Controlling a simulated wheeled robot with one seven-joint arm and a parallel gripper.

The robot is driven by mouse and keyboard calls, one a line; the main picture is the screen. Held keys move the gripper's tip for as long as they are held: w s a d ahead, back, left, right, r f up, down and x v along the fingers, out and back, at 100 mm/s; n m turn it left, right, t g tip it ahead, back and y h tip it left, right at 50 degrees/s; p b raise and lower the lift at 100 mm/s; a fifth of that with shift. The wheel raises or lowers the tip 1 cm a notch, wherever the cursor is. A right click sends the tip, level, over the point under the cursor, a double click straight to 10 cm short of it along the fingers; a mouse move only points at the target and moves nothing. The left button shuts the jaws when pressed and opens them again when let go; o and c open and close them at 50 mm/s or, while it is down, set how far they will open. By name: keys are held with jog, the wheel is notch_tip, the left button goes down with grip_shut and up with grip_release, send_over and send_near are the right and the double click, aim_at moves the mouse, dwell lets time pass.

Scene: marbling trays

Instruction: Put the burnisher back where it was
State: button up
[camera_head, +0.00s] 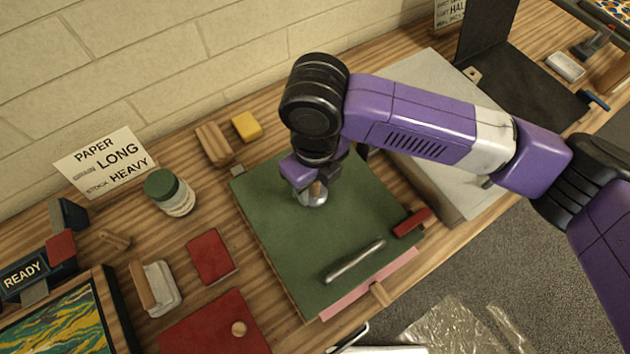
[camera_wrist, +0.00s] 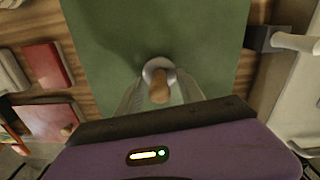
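My gripper (camera_head: 316,186) points down over the green mat (camera_head: 285,225). Between its fingers is a tool with a rounded grey metal foot (camera_head: 313,198) and a short wooden handle, probably the burnisher. In the wrist view the wooden handle (camera_wrist: 160,92) stands between the fingers, with the pale round foot (camera_wrist: 158,65) beyond it. The fingers lie on either side; whether they press on it is unclear. I cannot tell whether the foot touches the mat. A separate slim metal bar (camera_head: 354,262) lies near the mat's front edge.
A red block (camera_head: 412,222) lies at the mat's right edge; a pink sheet (camera_head: 370,285) shows under its front. A green-lidded jar (camera_head: 170,193), red pads (camera_head: 211,256) and a wooden-backed brush (camera_head: 155,288) are left. A large grey slab (camera_head: 430,80) is right.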

notch_tip(320, 180, up, 12)
jog(key=shift+r+b, duration=0.1)
jog(key=shift+b, duration=0.8)
dwell(0.3)
